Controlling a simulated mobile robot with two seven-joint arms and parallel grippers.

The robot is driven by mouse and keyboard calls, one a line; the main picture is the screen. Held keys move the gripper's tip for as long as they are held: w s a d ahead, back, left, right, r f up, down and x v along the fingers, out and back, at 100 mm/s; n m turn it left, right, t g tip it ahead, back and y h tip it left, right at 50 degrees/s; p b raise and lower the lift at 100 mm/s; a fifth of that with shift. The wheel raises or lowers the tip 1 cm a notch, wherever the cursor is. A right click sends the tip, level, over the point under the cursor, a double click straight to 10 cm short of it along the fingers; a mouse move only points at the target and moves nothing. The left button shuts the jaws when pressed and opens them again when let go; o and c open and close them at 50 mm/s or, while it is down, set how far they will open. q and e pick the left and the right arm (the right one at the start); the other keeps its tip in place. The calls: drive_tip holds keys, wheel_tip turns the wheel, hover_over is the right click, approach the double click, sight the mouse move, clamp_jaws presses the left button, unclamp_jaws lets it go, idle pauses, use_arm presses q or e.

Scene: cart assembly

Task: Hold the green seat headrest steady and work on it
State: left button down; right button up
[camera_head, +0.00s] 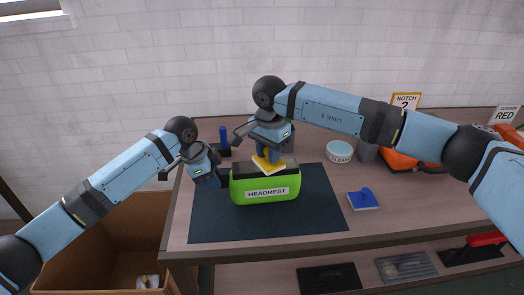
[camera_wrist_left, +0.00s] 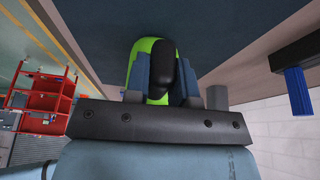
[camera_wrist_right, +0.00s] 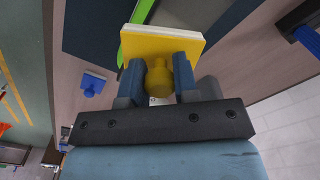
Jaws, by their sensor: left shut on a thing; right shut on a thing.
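The green headrest (camera_head: 286,207), with a white HEADREST label, stands on the dark mat (camera_head: 225,228). My left gripper (camera_head: 214,182) is at its left end; in the left wrist view its fingers (camera_wrist_left: 163,85) are closed around the headrest's dark end, with the green shell (camera_wrist_left: 140,65) beside it. My right gripper (camera_head: 271,150) is above the headrest. It is shut on the round knob of a yellow pad tool (camera_head: 270,165), which also shows in the right wrist view (camera_wrist_right: 160,45). The pad is at the headrest's top; whether it touches is unclear.
A blue pad tool (camera_head: 363,199) lies right of the mat. A white CLEAN tub (camera_head: 339,151) and an orange item (camera_head: 397,160) stand at the back right. Another blue-handled tool (camera_head: 224,142) is behind left. A cardboard box (camera_head: 95,245) is below the table's left edge.

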sight(257, 161)
drive_tip(key=a, duration=0.3)
wheel_tip(257, 161, up, 8)
idle(0.6)
idle(0.7)
drive_tip(key=shift+s, duration=0.1)
drive_tip(key=shift+f, duration=3.8)
drive_tip(key=shift+d, duration=1.55)
drive_tip(key=a, duration=0.3)
drive_tip(key=shift+a+f, duration=0.1)
drive_tip(key=shift+f, duration=0.05)
wheel_tip(257, 161, up, 8)
drive_tip(key=shift+f, duration=0.15)
